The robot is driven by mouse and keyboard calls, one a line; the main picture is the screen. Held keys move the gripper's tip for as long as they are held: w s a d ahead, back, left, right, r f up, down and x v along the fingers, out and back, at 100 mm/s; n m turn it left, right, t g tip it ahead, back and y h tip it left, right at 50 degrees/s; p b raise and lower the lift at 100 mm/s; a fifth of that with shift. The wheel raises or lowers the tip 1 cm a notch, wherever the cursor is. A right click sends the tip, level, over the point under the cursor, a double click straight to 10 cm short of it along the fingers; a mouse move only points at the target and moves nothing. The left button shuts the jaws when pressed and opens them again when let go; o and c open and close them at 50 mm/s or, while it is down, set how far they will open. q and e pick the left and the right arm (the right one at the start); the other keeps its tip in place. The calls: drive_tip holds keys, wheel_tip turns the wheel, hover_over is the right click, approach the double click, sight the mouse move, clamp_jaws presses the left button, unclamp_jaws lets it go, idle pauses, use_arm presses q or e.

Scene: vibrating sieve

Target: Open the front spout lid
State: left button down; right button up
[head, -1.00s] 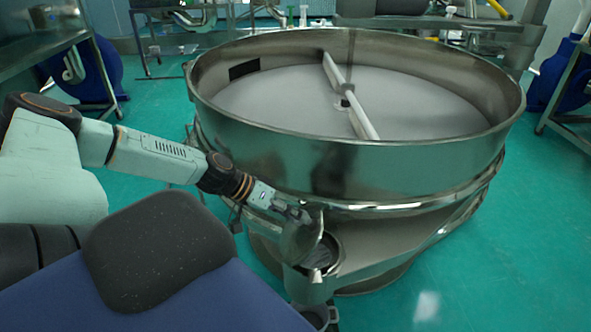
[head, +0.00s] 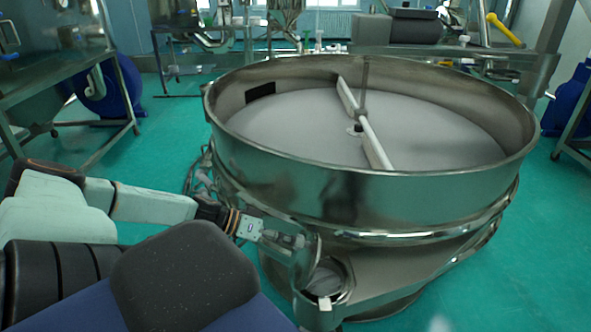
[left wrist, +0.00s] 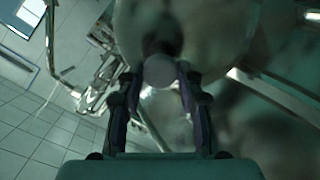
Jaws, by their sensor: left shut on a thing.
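The vibrating sieve (head: 360,205) is a large round steel drum in the middle of the head view. Its front spout (head: 365,290) juts out low at the front, and its round opening (head: 329,278) shows uncovered. The spout lid (head: 305,262) stands raised on edge at the opening's left side, seen nearly edge-on. My left gripper (head: 296,242) reaches it from the left. In the left wrist view, the fingers (left wrist: 163,105) close around a small round knob (left wrist: 160,72) in front of the lid's broad, blurred face (left wrist: 205,35). My right gripper is not seen.
A crossbar (head: 365,125) spans the sieve's top. Steel equipment (head: 45,70) and a blue machine (head: 110,88) stand at the left. Another blue machine (head: 570,105) is at the right. Green floor (head: 540,230) is clear to the right of the sieve.

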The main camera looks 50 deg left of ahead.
use_arm(q)
drive_tip(key=s+a+f+t+h+b, duration=0.1)
drive_tip(key=s+a+t+h+b, duration=0.2)
drive_tip(key=s+a+t+b, duration=0.1)
drive_tip(key=shift+s+a+b, duration=0.15)
drive_tip(key=shift+s+b, duration=0.2)
drive_tip(key=shift+s, duration=0.05)
idle(0.5)
